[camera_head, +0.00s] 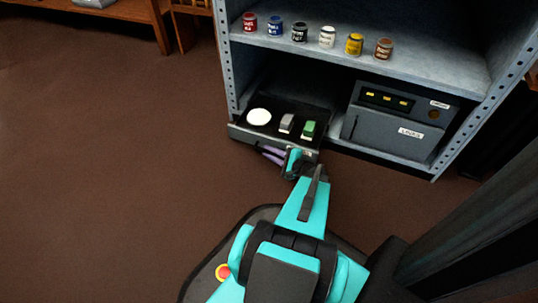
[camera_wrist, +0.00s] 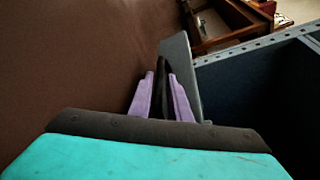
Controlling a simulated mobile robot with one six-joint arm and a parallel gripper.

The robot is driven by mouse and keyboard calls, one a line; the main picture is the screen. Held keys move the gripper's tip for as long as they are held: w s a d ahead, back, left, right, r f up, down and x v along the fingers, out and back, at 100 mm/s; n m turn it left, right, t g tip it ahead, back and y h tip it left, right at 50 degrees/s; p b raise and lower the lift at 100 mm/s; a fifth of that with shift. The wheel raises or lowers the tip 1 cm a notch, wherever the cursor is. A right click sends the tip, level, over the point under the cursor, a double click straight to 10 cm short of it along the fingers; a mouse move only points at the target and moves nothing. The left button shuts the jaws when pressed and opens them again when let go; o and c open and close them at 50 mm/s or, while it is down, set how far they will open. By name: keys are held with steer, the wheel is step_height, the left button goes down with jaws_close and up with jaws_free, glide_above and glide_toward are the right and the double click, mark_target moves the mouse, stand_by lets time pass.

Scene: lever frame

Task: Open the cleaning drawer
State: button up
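The drawer (camera_head: 240,131) sits at the lower left of the metal shelf unit. Its front stands a little out from the shelf, and its inside shows from above. In it lie a white round item (camera_head: 259,117), a grey block (camera_head: 286,123) and a green block (camera_head: 308,129). My gripper (camera_head: 272,154) is at the right part of the drawer front, its purple fingers pointing left. In the wrist view, the fingers (camera_wrist: 162,85) are close on both sides of a dark bar that looks like the drawer handle (camera_wrist: 162,68). The grey drawer front (camera_wrist: 179,54) is just beyond. Exact finger contact is hard to see.
A grey box (camera_head: 392,122) with a label stands right of the drawer. Several small paint jars (camera_head: 327,37) line the shelf above. The shelf's right post (camera_head: 480,120) is near my arm's right side. Brown floor to the left is clear.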

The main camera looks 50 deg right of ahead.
steer(key=shift+p+v, duration=0.45)
steer(key=shift+v, duration=0.45)
steer(key=p+v, duration=0.4)
steer(key=v, duration=0.8)
